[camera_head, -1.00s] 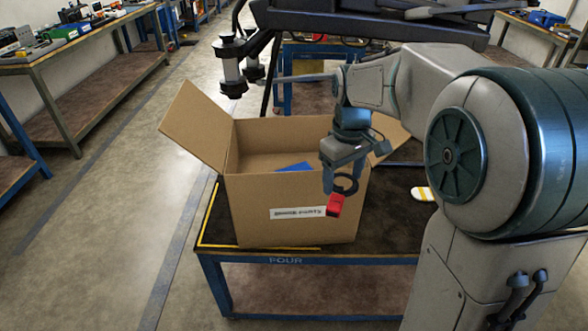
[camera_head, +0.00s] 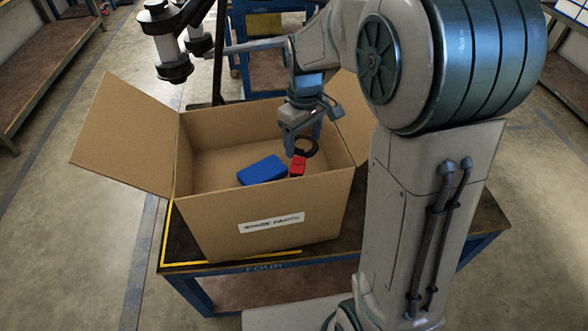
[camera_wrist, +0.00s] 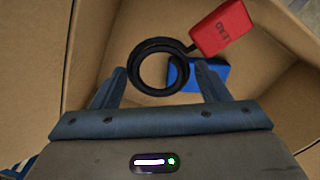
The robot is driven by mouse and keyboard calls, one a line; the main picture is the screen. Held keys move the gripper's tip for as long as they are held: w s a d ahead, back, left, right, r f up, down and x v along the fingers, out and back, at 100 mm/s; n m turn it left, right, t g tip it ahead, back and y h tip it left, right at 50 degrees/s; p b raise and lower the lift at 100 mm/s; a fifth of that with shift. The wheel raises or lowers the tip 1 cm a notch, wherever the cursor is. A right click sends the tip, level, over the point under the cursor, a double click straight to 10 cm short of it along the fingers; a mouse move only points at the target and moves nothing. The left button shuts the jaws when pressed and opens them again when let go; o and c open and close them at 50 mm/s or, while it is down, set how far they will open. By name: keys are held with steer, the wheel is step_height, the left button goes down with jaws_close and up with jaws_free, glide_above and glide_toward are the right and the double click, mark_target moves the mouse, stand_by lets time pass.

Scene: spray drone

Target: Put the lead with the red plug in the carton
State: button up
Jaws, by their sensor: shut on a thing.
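The lead is a black coiled cable (camera_wrist: 147,68) with a red plug (camera_wrist: 221,28) marked LEAD. In the head view the red plug (camera_head: 298,166) hangs below my gripper (camera_head: 302,140). My gripper, in the wrist view (camera_wrist: 160,82), is shut on the black coil, with a finger on each side of it. The open cardboard carton (camera_head: 217,222) stands on the table with its flaps spread. In the head view the gripper and lead show over the carton's opening, toward its right side. The wrist view shows carton walls (camera_wrist: 100,35) around the lead.
A blue object (camera_head: 262,171) lies inside the carton; it also shows beyond the coil in the wrist view (camera_wrist: 190,74). The carton's left flap (camera_head: 125,135) sticks outward. A dark post and drone parts (camera_head: 172,45) stand behind the carton.

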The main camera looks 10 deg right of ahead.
step_height(320, 180, down, 12)
stand_by(0.4)
steer(key=shift+f, duration=0.1)
steer(key=shift+f+b, duration=0.15)
steer(key=shift+b, duration=0.25)
steer(key=o, duration=1)
